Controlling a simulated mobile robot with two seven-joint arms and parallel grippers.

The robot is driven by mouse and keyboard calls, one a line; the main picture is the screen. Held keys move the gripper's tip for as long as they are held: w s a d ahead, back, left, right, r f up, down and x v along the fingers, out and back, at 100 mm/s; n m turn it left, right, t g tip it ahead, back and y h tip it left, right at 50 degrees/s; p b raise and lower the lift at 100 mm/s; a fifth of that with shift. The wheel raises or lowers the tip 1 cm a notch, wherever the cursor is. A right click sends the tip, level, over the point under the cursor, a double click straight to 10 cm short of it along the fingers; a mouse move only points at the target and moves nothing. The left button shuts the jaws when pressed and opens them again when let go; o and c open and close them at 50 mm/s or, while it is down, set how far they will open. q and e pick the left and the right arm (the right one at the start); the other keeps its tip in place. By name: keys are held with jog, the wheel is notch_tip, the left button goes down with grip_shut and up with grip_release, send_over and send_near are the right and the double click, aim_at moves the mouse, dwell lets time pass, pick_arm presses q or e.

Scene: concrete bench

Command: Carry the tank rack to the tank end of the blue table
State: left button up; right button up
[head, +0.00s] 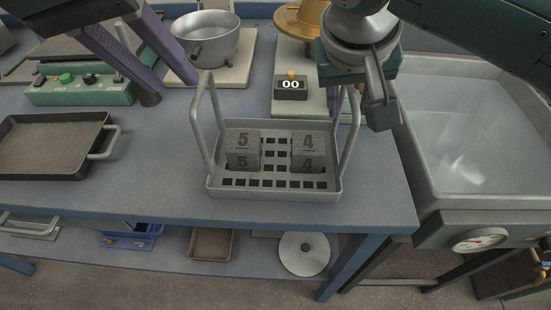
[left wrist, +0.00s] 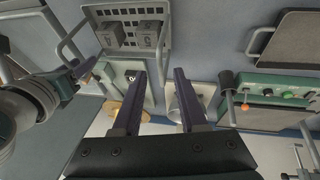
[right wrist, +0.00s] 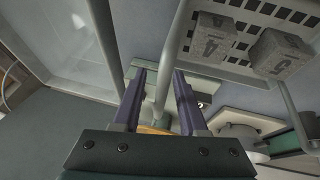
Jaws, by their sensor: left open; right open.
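The tank rack (head: 272,190) is a light grey perforated tray with a tall loop handle on each side. It stands on the blue table (head: 150,198) near its right end and holds two grey cubes, marked 5 (head: 243,150) and 4 (head: 307,151). My right gripper (head: 358,106) is open at the rack's right handle. In the right wrist view the handle bar (right wrist: 173,55) runs between its fingers (right wrist: 158,78), not clamped. My left gripper (head: 170,88) is open and empty, left of the left handle and apart from it. The rack also shows in the left wrist view (left wrist: 108,18).
The water tank (head: 465,200) with a dial gauge adjoins the table's right end. A metal pot (head: 207,42) and a counter reading 00 (head: 291,87) stand behind the rack. A dark tray (head: 50,150) and a green control box (head: 80,92) are at left.

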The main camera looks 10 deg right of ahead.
jog(key=shift+s+a+r, duration=0.1)
jog(key=shift+a+r, duration=0.05)
jog(key=shift+r, duration=0.15)
pick_arm(q)
jog(key=shift+v, duration=0.75)
pick_arm(e)
jog(key=v, duration=1.1)
pick_arm(q)
jog(key=shift+d, duration=0.15)
pick_arm(e)
jog(key=shift+s+r, duration=0.1)
jog(key=shift+s, duration=0.1)
